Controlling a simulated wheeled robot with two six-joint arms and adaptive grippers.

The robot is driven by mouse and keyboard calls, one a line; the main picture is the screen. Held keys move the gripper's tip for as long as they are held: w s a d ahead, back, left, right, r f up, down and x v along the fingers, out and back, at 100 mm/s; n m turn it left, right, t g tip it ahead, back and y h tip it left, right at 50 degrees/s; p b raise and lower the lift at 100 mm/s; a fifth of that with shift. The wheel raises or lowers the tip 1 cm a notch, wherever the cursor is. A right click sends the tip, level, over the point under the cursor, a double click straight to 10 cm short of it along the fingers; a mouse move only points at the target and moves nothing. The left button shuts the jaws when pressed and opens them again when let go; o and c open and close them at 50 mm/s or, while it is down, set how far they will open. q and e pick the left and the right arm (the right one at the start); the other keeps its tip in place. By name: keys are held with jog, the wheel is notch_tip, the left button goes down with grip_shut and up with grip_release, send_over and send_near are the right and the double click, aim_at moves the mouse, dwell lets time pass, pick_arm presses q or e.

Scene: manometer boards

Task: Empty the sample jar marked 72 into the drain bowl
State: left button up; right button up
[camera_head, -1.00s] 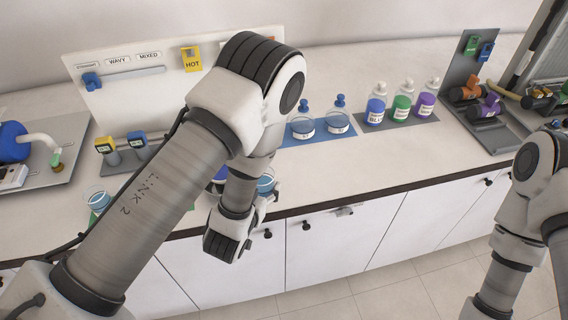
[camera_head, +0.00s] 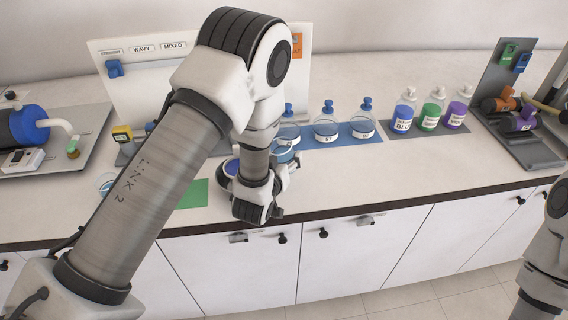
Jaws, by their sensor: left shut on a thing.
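My left gripper (camera_head: 284,172) is at the counter's front edge, mostly hidden by its own wrist. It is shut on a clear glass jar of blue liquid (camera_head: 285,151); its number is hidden. Behind stand more glass jars with blue stoppers on a blue mat: one in the middle (camera_head: 326,128), one at the right (camera_head: 363,122), and one partly hidden behind the held jar. Their label numbers are too small to read surely. A bluish round vessel (camera_head: 231,168) shows partly beside my left wrist; I cannot tell whether it is the drain bowl. My right gripper is out of view.
A green mat (camera_head: 194,195) lies left of the gripper, with a glass (camera_head: 106,183) partly hidden by my arm. Blue, green and purple labelled bottles (camera_head: 430,115) stand on a grey mat to the right. A white board (camera_head: 150,75) stands behind. The front-right counter is clear.

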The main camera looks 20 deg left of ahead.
pick_arm(q)
jog(key=shift+a+r+n+t+h+b, duration=0.1)
jog(key=shift+r+n+t+h+b, duration=0.25)
jog(key=shift+n+t+b, duration=0.35)
jog(key=shift+s+a+r+n+t+b, duration=0.2)
jog(key=shift+s+a+r+n+b, duration=0.15)
jog(key=shift+a+n+b, duration=0.2)
jog(key=shift+s+a+r+n+t+b, duration=0.25)
jog(key=shift+s+a+n+b, duration=0.1)
jog(key=shift+a+n+b, duration=0.15)
jog(key=shift+s+a+r, duration=0.1)
jog(key=shift+a+r, duration=0.1)
jog(key=shift+r, duration=0.05)
jog(key=shift+s+a+r+n+t+h+b, duration=0.1)
jog(key=shift+s+a+n+t+h+b, duration=0.25)
jog(key=shift+n+b, duration=0.5)
dwell(0.6)
jog(key=shift+a+r+n+t+b, duration=0.15)
jog(key=shift+n+t+b, duration=0.35)
jog(key=shift+b, duration=0.8)
dwell(3.2)
